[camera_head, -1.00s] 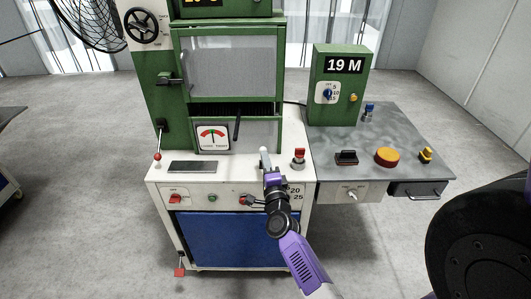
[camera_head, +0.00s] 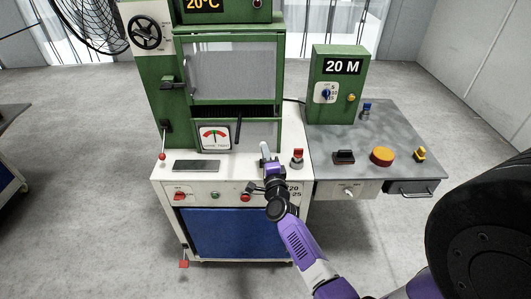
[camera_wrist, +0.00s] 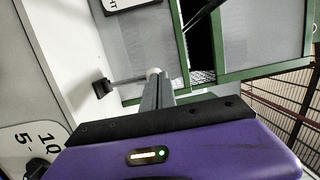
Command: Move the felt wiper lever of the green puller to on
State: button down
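The green puller (camera_head: 262,25) stands on a white cabinet at the centre of the head view. In the wrist view a thin grey rod runs from a black base (camera_wrist: 102,88) on the white top to a pale round knob (camera_wrist: 153,72); it looks like the felt wiper lever, though no label is readable. My gripper (camera_head: 265,152) is over the front right of the white top. In the wrist view its grey fingers (camera_wrist: 157,92) are close together, with their tips at the knob. I cannot tell whether they touch it.
A red-topped switch (camera_head: 298,156) stands just right of my gripper. The gauge (camera_head: 215,138) and a black lever (camera_head: 238,128) are behind it. The grey side table (camera_head: 400,128) carries a green box (camera_head: 335,105) reading 20 M and an orange button (camera_head: 382,156).

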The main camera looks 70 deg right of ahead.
jog(key=shift+s+d+r+b+x, duration=0.15)
jog(key=shift+b+x, duration=0.15)
jog(key=shift+x, duration=0.7)
jog(key=shift+s+d+r+b+x, duration=0.1)
jog(key=shift+s+b+x, duration=0.15)
jog(key=shift+x, duration=0.7)
jog(key=shift+s+d+r+b+x, duration=0.1)
jog(key=shift+b+x, duration=0.25)
jog(key=shift+x, duration=0.65)
